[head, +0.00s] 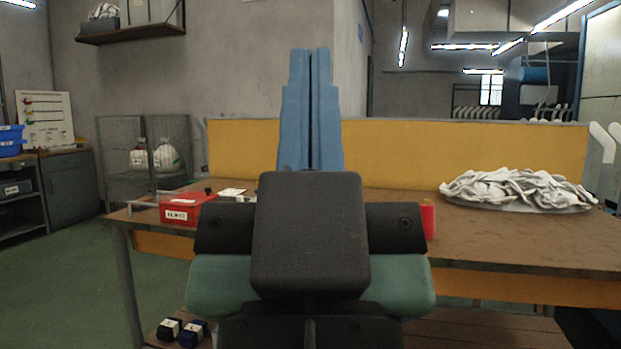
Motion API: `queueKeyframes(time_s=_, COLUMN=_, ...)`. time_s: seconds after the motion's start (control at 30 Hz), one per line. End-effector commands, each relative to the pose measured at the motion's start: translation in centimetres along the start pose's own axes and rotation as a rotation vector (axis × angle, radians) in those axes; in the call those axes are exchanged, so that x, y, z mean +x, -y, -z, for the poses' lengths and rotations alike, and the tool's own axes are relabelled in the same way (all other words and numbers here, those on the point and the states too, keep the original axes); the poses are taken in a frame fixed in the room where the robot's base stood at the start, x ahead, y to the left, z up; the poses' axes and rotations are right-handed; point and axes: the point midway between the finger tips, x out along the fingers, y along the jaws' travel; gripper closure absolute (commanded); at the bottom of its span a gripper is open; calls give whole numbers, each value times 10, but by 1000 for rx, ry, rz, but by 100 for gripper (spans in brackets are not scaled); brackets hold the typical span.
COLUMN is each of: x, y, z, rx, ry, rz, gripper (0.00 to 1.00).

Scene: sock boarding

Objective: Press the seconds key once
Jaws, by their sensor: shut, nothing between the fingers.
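My gripper (310,56) points upward in the middle of the head view. Its two long blue fingers lie side by side with only a thin dark line between them, shut and empty. It stands in front of the yellow panel and grey wall, apart from the small things on the table. I cannot make out the seconds key. A red box (180,215) with a white label too small to read sits at the table's left end. Small dark and white items (232,192) lie beside it. My black and green arm hides the middle of the table.
The brown table (530,243) has a yellow panel (420,155) along its back. A heap of white socks (520,186) lies at right. Bare tabletop shows in front of the heap.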

Motion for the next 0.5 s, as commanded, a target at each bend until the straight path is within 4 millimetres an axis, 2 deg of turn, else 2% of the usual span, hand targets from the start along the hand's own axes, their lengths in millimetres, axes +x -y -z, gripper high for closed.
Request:
queueKeyframes(time_s=0.03, x=27, y=0, z=26, rx=0, ry=-1, rz=0, gripper=100)
queueKeyframes(time_s=0.5, x=141, y=0, z=134, rx=1, ry=0, rz=1, gripper=100)
